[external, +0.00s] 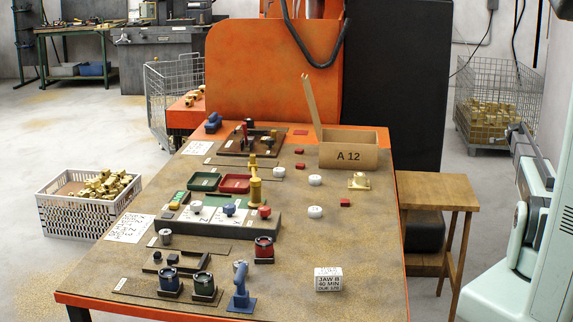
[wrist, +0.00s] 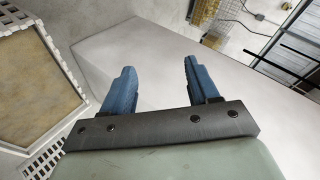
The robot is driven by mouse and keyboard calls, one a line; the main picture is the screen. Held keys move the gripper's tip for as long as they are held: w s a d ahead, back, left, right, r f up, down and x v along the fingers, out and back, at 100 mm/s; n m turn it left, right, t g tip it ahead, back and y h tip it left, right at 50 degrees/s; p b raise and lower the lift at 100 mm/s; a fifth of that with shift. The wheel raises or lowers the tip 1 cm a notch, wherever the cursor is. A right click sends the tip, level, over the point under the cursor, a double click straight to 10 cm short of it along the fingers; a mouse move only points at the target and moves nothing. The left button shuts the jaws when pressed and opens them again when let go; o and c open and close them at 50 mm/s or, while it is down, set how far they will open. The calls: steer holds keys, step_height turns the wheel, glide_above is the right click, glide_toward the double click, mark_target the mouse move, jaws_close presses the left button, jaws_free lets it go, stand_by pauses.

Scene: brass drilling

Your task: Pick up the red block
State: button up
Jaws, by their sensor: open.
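Several small red blocks lie on the brown tabletop. Another red block (external: 299,167) and a third red block (external: 299,152) lie left of the box. I cannot tell which one the task means. My gripper (wrist: 158,75) shows in the wrist view with two blue fingers spread apart and nothing between them. No red block shows in the wrist view. In the external view my arm is at the right edge, off the table, and the fingers cannot be made out.
White round pieces (external: 315,212) and a brass fitting (external: 358,181) lie near the blocks. A white label block (external: 328,280) stands at the front. Bins, cups and fixtures crowd the left; the right front is mostly clear.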

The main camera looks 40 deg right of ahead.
steer(key=w+a+r+n+t+y, duration=0.2)
steer(key=w+a+r, duration=0.4)
steer(key=w+a, duration=0.5)
steer(key=w+a+r+n+t+y, duration=0.1)
steer(key=w+a+r+n+y, duration=0.25)
steer(key=a, duration=1.15)
steer(key=w+a+r+n+t+y, duration=0.15)
steer(key=w+a+r, duration=0.35)
steer(key=a, duration=0.9)
steer(key=w+a+r+n+t+y, duration=0.1)
steer(key=w+a+r+n+y, duration=0.35)
steer(key=a, duration=1.05)
steer(key=a+n+g, duration=0.1)
steer(key=a+g, duration=0.1)
steer(key=a, duration=1.2)
steer(key=n+g+h, duration=0.2)
steer(key=n+g, duration=0.3)
steer(key=g, duration=0.4)
glide_toward(345, 201)
steer(key=f, duration=0.3)
steer(key=shift+w+d+y, duration=0.2)
steer(key=shift+w+y, duration=0.05)
steer(key=shift+s+f, duration=0.15)
steer(key=shift+f, duration=2.4)
